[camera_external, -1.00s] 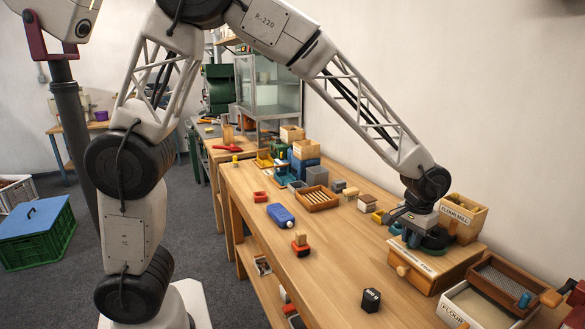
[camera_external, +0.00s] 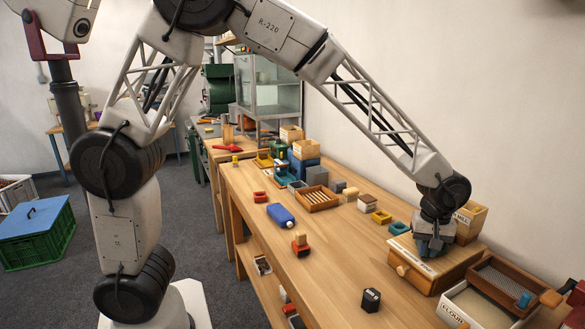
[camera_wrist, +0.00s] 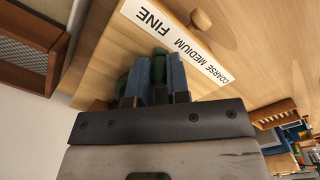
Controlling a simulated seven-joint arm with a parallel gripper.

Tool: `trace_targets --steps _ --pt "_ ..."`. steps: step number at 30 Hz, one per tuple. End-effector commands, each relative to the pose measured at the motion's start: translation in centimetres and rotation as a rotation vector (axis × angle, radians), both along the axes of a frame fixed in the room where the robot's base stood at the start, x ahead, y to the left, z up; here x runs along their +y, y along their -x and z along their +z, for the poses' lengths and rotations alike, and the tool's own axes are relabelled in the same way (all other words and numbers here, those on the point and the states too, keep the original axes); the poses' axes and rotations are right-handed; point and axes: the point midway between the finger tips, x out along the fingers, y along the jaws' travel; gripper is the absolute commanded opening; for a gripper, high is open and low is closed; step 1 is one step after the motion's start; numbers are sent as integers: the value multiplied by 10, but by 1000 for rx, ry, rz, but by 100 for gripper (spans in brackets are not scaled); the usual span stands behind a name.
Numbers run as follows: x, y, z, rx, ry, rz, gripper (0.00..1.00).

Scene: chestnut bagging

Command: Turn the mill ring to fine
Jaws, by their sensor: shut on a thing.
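The flour mill (camera_external: 452,262) is a wooden box at the right of the bench. Its top carries a white scale strip, read in the wrist view (camera_wrist: 180,45) as FINE, MEDIUM and COARSE. My gripper (camera_external: 432,250) points down onto the mill top. In the wrist view its blue-grey fingers (camera_wrist: 153,82) are shut on the dark green mill ring (camera_wrist: 158,66), close to the strip. Most of the ring is hidden by the fingers and the gripper body. I cannot tell which word the ring's setting points to.
The hopper box (camera_external: 470,217) stands behind my gripper. A brown sieve tray (camera_external: 508,280) and a flour box (camera_external: 470,306) sit at the right. The front middle of the bench is mostly clear.

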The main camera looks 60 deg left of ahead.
Motion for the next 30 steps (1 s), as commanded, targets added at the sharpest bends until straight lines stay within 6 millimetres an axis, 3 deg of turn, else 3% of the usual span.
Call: trace_targets --steps 16,17,21,30 --pt "-2 -1 1 -1 0 37 0" --pt "-2 -1 1 -1 0 37 20" --pt "-2 -1 1 -1 1 36 41" --pt "-2 -1 1 0 0 36 42"
